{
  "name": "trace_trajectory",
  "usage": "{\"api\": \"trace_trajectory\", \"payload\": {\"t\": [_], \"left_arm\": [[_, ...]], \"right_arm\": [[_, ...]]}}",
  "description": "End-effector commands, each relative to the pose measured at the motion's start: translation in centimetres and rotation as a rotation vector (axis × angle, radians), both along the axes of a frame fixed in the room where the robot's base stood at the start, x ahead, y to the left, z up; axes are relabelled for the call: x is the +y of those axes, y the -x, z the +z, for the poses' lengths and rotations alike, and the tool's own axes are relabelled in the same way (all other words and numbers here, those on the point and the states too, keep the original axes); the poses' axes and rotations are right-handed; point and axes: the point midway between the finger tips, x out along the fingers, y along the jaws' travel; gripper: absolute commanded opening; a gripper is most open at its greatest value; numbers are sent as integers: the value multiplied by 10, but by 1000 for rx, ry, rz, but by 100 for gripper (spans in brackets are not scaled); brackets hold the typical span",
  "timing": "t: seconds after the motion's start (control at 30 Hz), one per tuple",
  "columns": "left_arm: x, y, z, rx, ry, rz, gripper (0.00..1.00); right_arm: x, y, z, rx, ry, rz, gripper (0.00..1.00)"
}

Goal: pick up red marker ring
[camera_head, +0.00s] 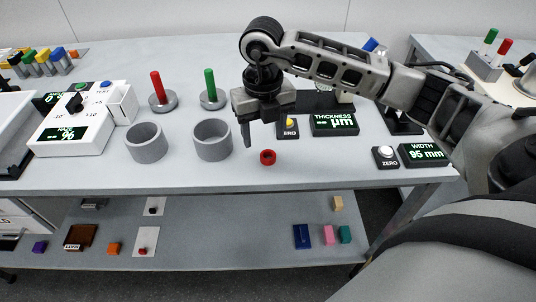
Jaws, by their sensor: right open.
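The red marker ring (267,157) lies flat on the grey table near its front edge, its dark hole showing from above. My right gripper (262,138) comes in from the right and is above and just behind the ring, with its fingers pointing down. It is open and apart from the ring. My left gripper is not in view.
Two grey cups, one (212,140) nearer the ring, stand to the left. Red (156,88) and green (209,86) pegs on round bases stand behind them. A thickness display (334,123), a zero button (385,157) and a width display (423,154) are to the right. A lower shelf (210,235) holds small blocks.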

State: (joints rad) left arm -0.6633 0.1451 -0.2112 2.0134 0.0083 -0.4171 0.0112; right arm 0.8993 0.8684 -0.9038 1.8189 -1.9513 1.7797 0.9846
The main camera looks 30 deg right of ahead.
Motion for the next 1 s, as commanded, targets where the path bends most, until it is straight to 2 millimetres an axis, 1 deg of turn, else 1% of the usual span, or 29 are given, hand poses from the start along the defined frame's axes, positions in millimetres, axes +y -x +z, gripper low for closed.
{"api": "trace_trajectory", "payload": {"t": [0.17,0.3,0.4,0.5,0.7,0.73,0.77,0.8,0.87,0.9,1.0], "left_arm": [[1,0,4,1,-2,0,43],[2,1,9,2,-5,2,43],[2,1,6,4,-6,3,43],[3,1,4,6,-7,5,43],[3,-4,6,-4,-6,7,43],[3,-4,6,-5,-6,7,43],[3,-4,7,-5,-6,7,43],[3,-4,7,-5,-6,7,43],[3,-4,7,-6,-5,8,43],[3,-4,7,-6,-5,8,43],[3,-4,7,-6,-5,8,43]], "right_arm": [[-2,5,-13,5,1,0,57],[-6,11,-34,5,1,1,57],[-5,10,-47,3,-2,0,57],[-5,9,-53,0,-2,0,57],[-5,9,-54,-2,-3,1,57],[-5,9,-54,-2,-3,1,51],[-5,9,-54,-2,-3,1,43],[-5,9,-54,-2,-3,1,32],[-5,9,-54,-1,-3,1,15],[-5,9,-54,-1,-3,1,9],[-5,9,-53,-2,-3,1,9]]}}
